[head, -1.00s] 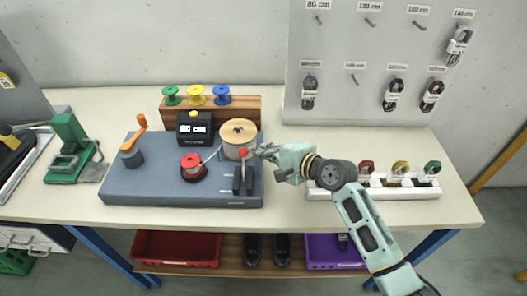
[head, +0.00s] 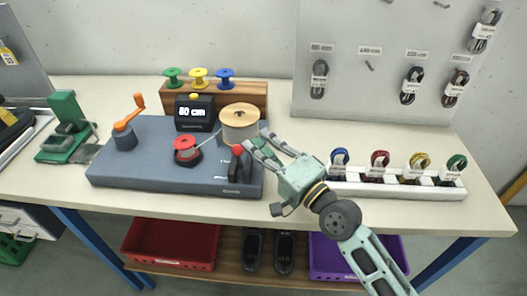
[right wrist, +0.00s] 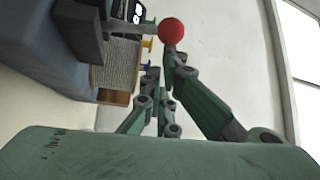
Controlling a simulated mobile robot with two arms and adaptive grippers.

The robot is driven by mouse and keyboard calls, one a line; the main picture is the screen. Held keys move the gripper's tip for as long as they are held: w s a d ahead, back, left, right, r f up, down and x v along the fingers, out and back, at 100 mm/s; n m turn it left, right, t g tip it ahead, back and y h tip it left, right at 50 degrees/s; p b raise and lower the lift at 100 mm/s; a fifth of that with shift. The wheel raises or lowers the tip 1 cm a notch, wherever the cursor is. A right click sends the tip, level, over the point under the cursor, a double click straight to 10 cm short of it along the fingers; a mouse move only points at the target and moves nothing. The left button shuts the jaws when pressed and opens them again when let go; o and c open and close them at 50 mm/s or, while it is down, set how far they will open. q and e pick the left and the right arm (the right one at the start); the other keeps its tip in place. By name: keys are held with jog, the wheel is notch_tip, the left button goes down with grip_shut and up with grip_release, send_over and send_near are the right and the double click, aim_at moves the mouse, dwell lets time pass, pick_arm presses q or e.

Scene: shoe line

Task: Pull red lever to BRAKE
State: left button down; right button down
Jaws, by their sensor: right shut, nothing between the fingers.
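The red-knobbed lever (head: 237,150) stands at the front right of the grey winding base (head: 130,177), its dark arm close to upright. The red knob also shows in the right wrist view (right wrist: 171,31), at the top by the fingers. My right gripper (head: 257,140) is just right of the lever, its fingers pointing left and back; it is shut and empty. In the right wrist view its fingertips (right wrist: 160,68) are close to the knob; I cannot tell whether they touch it. No BRAKE label is readable. My left gripper is out of view.
The display (head: 194,112) shows a length in cm. A white rack with coiled laces (head: 395,188) lies right of my gripper.

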jog(key=shift+s+a+r, duration=0.1)
jog(key=shift+s, duration=0.9)
jog(key=shift+f, duration=0.2)
